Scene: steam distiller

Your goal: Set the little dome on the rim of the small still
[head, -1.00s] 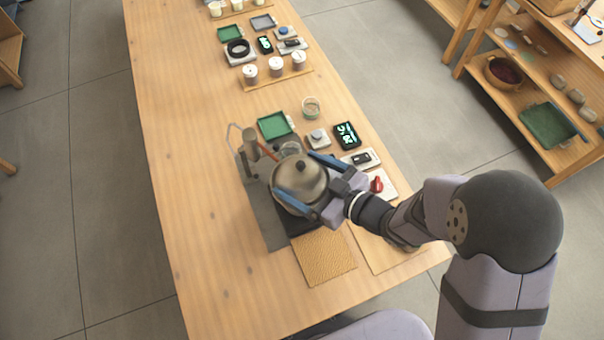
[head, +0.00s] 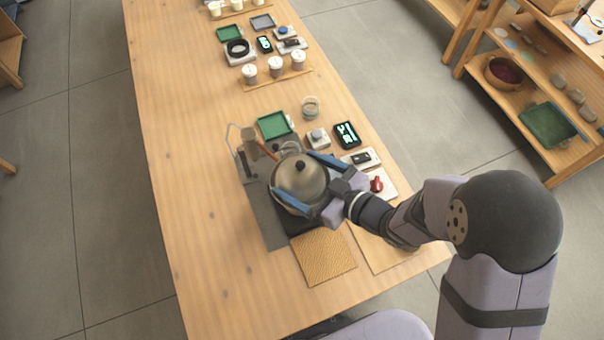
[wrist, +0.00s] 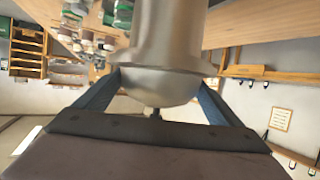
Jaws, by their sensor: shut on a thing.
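The little dome (head: 299,178) is a round metal lid with a dark knob on top. My gripper (head: 296,182) is shut on it, with one blue finger on each side. In the wrist view the dome (wrist: 160,87) fills the space between the fingers, with its dark knob toward the palm. A wider metal body (wrist: 168,35) shows directly beyond the dome. In the head view the dome is over the small still's place and hides most of what lies below. I cannot tell whether it rests on the rim.
A dark grey mat (head: 262,215) lies under the still. A tan textured pad (head: 323,257) lies in front. A green tray (head: 274,125), a dark display (head: 346,134) and a red knob (head: 377,184) stand nearby. The table's left side is clear.

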